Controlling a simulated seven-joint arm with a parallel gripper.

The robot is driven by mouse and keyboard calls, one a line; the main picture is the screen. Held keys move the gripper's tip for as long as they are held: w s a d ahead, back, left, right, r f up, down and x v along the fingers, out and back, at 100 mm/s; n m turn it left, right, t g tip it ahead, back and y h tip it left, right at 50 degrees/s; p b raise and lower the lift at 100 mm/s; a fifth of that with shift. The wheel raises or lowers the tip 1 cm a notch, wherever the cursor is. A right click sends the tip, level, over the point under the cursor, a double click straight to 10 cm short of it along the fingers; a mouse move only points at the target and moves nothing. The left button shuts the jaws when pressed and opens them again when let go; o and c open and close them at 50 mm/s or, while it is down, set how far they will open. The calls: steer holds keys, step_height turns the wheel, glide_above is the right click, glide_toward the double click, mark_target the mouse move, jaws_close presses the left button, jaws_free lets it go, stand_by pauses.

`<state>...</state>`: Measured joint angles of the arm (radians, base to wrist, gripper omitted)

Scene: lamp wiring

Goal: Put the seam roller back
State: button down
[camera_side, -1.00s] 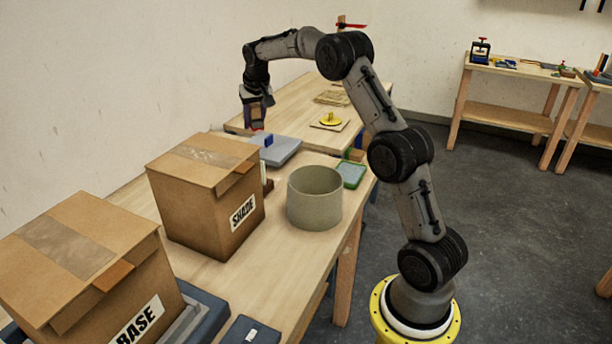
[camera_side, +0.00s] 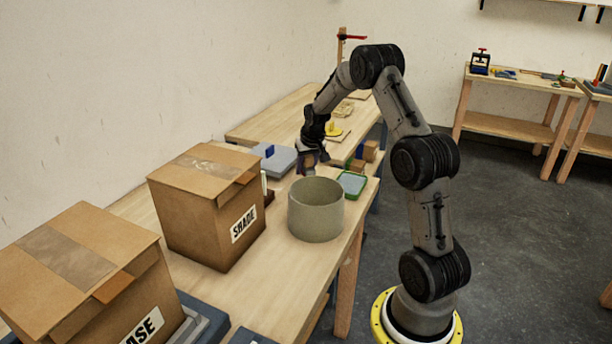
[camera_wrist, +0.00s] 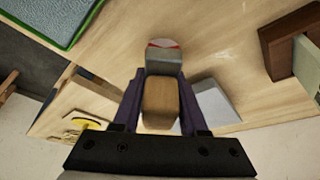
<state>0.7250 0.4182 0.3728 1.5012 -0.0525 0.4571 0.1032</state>
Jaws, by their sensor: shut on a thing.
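My gripper (camera_side: 309,163) is shut on the seam roller, just behind the far rim of the grey round tub in the side view. In the wrist view, my gripper's purple fingers (camera_wrist: 160,88) close on both sides of a tan wooden handle (camera_wrist: 159,99), which I take as the seam roller. A grey end with a red and white face (camera_wrist: 163,57) sticks out past the fingers, above the bench top. In the side view the roller is too small and shadowed to make out clearly.
The grey tub (camera_side: 315,211) stands close in front of my gripper. The SHADE box (camera_side: 205,207) is to its left and a green-edged tray (camera_side: 351,185) to its right. A grey slab (camera_side: 277,160) lies behind. In the wrist view a dark brown block (camera_wrist: 287,42) is at right.

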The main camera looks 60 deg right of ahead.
steer(key=shift+f, duration=1.35)
steer(key=shift+f, duration=0.2)
steer(key=shift+c, duration=2.2)
jaws_free()
steer(key=shift+r, duration=0.15)
